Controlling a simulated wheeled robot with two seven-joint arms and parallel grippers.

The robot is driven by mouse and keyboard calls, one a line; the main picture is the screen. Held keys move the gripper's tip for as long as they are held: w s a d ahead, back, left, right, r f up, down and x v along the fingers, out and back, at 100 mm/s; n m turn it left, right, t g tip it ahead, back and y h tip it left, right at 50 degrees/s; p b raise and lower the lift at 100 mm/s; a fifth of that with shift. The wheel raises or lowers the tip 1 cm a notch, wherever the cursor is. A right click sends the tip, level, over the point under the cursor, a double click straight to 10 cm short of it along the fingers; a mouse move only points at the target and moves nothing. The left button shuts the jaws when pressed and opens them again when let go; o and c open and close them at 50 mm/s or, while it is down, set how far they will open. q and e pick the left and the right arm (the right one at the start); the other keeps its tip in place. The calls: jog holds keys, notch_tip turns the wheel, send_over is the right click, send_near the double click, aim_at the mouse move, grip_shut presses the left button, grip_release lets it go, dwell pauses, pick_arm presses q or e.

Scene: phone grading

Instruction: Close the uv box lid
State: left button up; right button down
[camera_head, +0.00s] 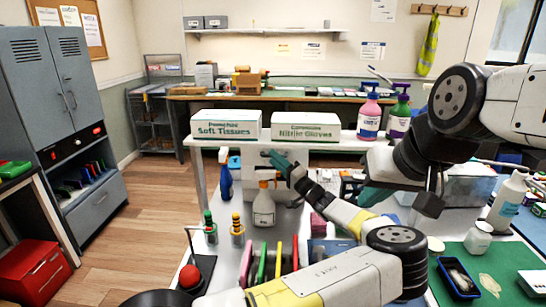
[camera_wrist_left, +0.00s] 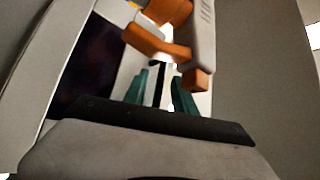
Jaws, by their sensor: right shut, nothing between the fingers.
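A white box-like housing (camera_head: 250,158) stands on the white table behind the spray bottles, and I take it for the uv box. It is partly hidden by my left gripper and the bottles, so I cannot tell its lid's angle. My left gripper (camera_head: 272,157), with teal fingers, is at the front of this housing. In the left wrist view its fingers (camera_wrist_left: 160,88) are apart with a gap between them. A dark panel in a pale frame (camera_wrist_left: 85,65) shows close on the left there. My right gripper (camera_head: 372,196) is shut and empty, right of the left forearm.
A clear spray bottle with orange top (camera_head: 264,208) and a blue spray bottle (camera_head: 225,182) stand close to the left gripper. The soft tissues box (camera_head: 226,124) and nitrile gloves box (camera_head: 305,126) sit behind. A red button (camera_head: 190,276) is front left.

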pick_arm(q)
jog(key=shift+w+a+r, duration=0.2)
jog(key=shift+w+a, duration=0.15)
grip_shut()
jog(key=shift+f, duration=0.1)
dwell(1.1)
